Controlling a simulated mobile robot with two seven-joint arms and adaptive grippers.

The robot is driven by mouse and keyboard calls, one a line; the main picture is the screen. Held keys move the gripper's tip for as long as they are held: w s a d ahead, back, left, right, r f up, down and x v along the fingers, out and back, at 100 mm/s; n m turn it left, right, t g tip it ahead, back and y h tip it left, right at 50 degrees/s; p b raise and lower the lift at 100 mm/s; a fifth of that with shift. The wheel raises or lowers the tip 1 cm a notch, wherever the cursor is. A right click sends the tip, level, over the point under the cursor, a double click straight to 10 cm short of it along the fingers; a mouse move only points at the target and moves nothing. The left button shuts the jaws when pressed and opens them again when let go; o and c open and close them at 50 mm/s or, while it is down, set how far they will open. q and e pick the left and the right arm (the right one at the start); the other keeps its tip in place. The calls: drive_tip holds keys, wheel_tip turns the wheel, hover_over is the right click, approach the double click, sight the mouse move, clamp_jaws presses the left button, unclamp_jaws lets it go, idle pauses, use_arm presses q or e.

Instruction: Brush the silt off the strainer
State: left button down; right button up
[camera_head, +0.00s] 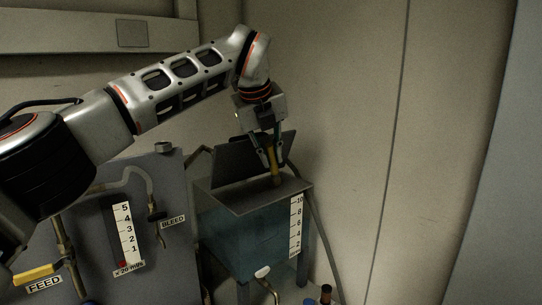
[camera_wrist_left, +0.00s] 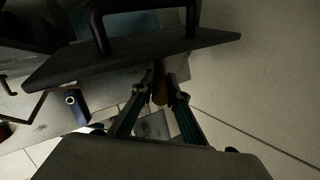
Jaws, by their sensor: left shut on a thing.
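My left gripper (camera_head: 269,161) is shut on a brush with a yellow-brown handle (camera_head: 274,165), its lower end pointing down at the top of the tank. In the left wrist view the handle (camera_wrist_left: 160,92) shows between the fingers (camera_wrist_left: 162,96). The blue-green tank (camera_head: 235,235) has a white level scale (camera_head: 296,228) and a grey top rim. A dark lid (camera_head: 235,162) stands tilted up at its back; its handle (camera_wrist_left: 100,28) shows in the left wrist view. I cannot make out the strainer or any silt. My right gripper is not in view.
A grey panel (camera_head: 170,205) with a flow gauge, a BLEED valve (camera_head: 155,215) and a yellow FEED lever (camera_head: 33,273) stands left of the tank. A hose (camera_head: 318,215) runs down its right side. Bare wall lies to the right.

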use_arm(q)
drive_tip(key=shift+s+a+b, duration=0.2)
drive_tip(key=shift+a+b, duration=0.1)
drive_tip(key=shift+b, duration=0.1)
drive_tip(key=shift+s+a+b, duration=0.55)
drive_tip(key=shift+a+b, duration=0.05)
drive_tip(key=shift+b, duration=0.2)
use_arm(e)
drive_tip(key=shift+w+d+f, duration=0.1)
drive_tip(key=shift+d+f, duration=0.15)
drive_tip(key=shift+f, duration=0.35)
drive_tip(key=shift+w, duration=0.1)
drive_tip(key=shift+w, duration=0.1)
use_arm(q)
drive_tip(key=shift+s+a+f+b, duration=0.1)
drive_tip(key=shift+s+a+b, duration=0.1)
drive_tip(key=shift+a+b, duration=0.45)
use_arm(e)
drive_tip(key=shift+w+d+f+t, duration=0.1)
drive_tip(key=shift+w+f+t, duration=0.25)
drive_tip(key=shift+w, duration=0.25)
use_arm(q)
drive_tip(key=shift+s+a+b, duration=0.2)
drive_tip(key=shift+s+b, duration=0.05)
drive_tip(key=shift+b, duration=0.25)
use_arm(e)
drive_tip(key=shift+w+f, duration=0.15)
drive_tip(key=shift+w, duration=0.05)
use_arm(q)
drive_tip(key=shift+a, duration=0.1)
